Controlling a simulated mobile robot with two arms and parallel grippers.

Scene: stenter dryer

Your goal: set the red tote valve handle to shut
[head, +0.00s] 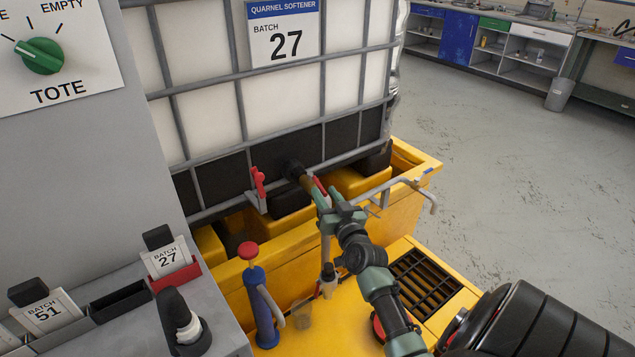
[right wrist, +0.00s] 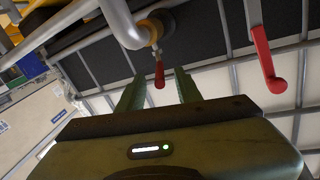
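The red valve handle (head: 319,186) sits on a brass-coloured fitting at the low front of the caged tote (head: 205,115). In the right wrist view this handle (right wrist: 159,75) points towards my gripper, in the gap between the fingertips. My right gripper (head: 328,198) is open around or just short of it; the right wrist view shows its two green fingers (right wrist: 158,88) apart, with no clear contact. A second red handle (head: 258,182) stands on the cage to the left; it also shows at the right of the wrist view (right wrist: 263,60). My left gripper is not in view.
A grey bent pipe (head: 405,184) runs close beside my right gripper. The yellow bund (head: 390,222) surrounds the tote's foot. A blue hand pump (head: 262,305) with a red knob stands in front. A panel with a green dial (head: 40,57) is at left. Floor at right is clear.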

